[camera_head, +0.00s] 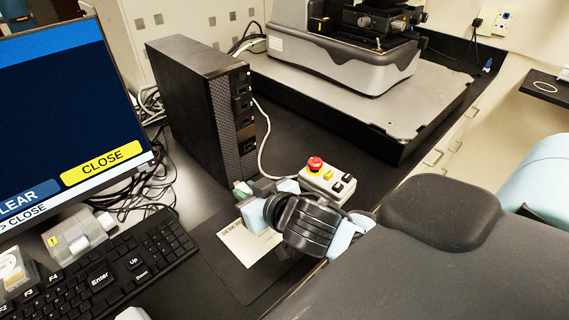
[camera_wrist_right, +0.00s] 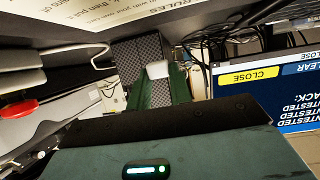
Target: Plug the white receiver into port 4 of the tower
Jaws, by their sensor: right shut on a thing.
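The black tower (camera_head: 195,95) stands upright on the desk, its ports in the front face towards my right gripper. My right gripper (camera_head: 246,188) is low in front of that face, shut on the small white receiver (camera_head: 241,188). In the right wrist view the receiver (camera_wrist_right: 158,70) sits between the green fingertips (camera_wrist_right: 159,90), its far end pointing at the tower's mesh front (camera_wrist_right: 128,52). I cannot tell whether it touches the tower. The port numbers are too small to read, and the gripper hides part of the lower front. My left gripper is not in view.
A control box with a red button (camera_head: 315,164) stands right of my right gripper. A card on a dark mat (camera_head: 248,243) lies below it. The keyboard (camera_head: 115,270), a clear box (camera_head: 78,237) and the monitor (camera_head: 65,105) are at left. Cables (camera_head: 135,180) lie behind the monitor.

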